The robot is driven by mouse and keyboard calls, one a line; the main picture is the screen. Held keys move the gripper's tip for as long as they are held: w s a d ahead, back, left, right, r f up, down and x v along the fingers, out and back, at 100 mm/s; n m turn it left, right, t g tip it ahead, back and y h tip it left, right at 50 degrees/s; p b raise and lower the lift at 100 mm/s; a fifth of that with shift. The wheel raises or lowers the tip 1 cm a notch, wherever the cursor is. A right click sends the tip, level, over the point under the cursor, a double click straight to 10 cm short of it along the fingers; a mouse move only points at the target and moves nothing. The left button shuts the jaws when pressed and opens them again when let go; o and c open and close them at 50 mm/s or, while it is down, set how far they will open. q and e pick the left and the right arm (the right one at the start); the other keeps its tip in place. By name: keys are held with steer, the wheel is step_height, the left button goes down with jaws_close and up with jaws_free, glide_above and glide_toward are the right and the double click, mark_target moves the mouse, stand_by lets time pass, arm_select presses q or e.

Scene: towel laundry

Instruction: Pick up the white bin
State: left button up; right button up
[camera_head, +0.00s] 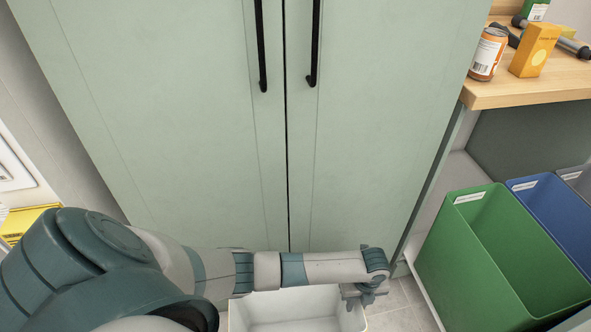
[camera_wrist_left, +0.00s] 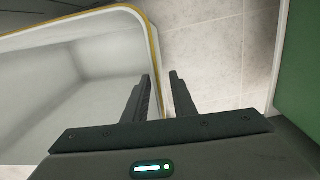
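The white bin (camera_head: 290,311) stands on the floor at the bottom middle of the head view, partly hidden by my left arm and cut off by the lower edge. In the left wrist view the white bin (camera_wrist_left: 60,85) fills the left side, and its yellow-edged rim curves round a corner. My left gripper (camera_head: 362,296) is at the bin's right side. In the left wrist view its two fingers (camera_wrist_left: 162,76) are apart, one on each side of the bin's right wall, and do not look closed on it. My right gripper is not in view.
A green bin (camera_head: 450,245) and a blue bin (camera_head: 552,200) stand to the right under a wooden counter (camera_head: 500,92) with a can (camera_head: 487,55) and an orange box (camera_head: 533,50). A tall green cabinet (camera_head: 200,120) is behind the white bin. Some tiled floor (camera_head: 398,312) is clear.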

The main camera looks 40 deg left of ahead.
arm_select(q)
step_height(320, 180, down, 2)
stand_by(0.5)
jaws_close()
stand_by(1.3)
